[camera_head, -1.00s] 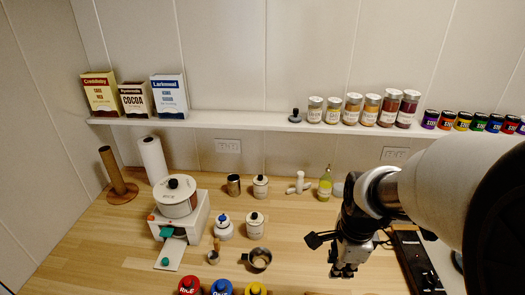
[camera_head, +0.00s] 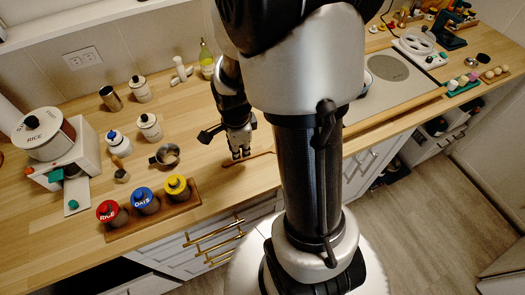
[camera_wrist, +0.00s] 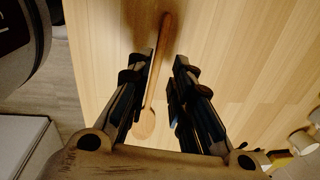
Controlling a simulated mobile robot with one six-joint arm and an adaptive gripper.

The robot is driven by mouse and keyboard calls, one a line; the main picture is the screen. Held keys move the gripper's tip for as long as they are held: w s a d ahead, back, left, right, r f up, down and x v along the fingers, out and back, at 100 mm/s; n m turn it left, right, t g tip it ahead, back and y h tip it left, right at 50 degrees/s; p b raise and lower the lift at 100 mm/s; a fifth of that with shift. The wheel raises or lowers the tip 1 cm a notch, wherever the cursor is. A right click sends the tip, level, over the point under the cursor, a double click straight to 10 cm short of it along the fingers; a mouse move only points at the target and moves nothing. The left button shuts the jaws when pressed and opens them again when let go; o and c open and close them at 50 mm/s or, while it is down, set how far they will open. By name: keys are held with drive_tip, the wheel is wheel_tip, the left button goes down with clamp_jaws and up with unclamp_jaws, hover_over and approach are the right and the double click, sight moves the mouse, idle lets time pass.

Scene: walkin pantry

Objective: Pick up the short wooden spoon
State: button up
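A wooden spoon (camera_wrist: 161,58) lies on the light wood counter in the wrist view. Its handle runs up the picture and its bowl (camera_wrist: 146,123) is nearer my wrist. My gripper (camera_wrist: 163,60) is open, with one finger on each side of the spoon and gaps visible beside the handle. In the head view my gripper (camera_head: 240,155) points down at the counter near its front edge. Whether this is the short spoon cannot be told.
A metal cup (camera_head: 167,158) stands left of my gripper. A wooden rack (camera_head: 118,233) with red, blue and yellow lidded jars sits at the front edge. White canisters (camera_head: 149,127) and a green bottle (camera_head: 206,60) stand behind.

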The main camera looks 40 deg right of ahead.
drive_tip(key=f, duration=0.1)
drive_tip(key=f+b, duration=0.1)
drive_tip(key=f, duration=0.1)
drive_tip(key=f+b, duration=0.1)
drive_tip(key=f, duration=0.1)
drive_tip(key=shift+w, duration=0.3)
drive_tip(key=shift+a, duration=0.1)
clamp_jaws()
